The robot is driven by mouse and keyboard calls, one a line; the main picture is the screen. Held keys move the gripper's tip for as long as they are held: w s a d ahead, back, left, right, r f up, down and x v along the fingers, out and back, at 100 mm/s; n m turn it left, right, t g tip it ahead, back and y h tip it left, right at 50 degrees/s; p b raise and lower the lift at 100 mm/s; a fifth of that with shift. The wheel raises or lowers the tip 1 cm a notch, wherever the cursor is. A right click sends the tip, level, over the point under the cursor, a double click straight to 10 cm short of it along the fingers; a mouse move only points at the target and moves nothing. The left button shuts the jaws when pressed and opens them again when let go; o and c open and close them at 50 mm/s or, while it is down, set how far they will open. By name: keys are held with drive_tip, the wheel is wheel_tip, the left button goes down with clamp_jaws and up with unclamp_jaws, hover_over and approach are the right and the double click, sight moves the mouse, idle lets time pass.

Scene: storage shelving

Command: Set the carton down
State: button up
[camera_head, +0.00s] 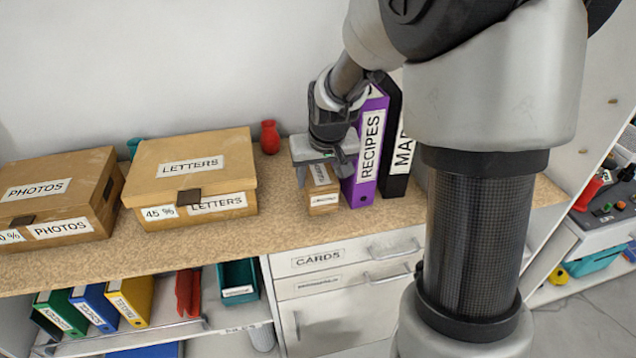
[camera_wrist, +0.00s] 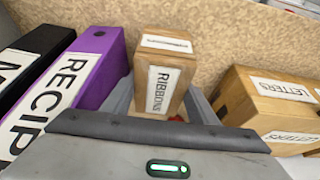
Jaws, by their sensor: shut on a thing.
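A small brown carton (camera_head: 323,201) with white labels is under my gripper (camera_head: 320,160), close to the countertop (camera_head: 265,235). In the wrist view, the carton (camera_wrist: 172,65) reads RIBBONS and sits between the two fingers of my gripper (camera_wrist: 160,105). My gripper is shut on it from above. The fingers and palm hide part of the carton. I cannot tell whether its base touches the countertop.
The purple RECIPES binder (camera_head: 369,150) stands just right of the carton, with a black binder (camera_head: 396,160) beside it. The LETTERS box (camera_head: 190,180) and PHOTOS box (camera_head: 55,200) are left. A red vase (camera_head: 269,137) stands behind. Bare countertop lies between LETTERS and the carton.

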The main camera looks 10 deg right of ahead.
drive_tip(key=shift+f, duration=1.05)
drive_tip(key=shift+f, duration=0.15)
drive_tip(key=o, duration=1.1)
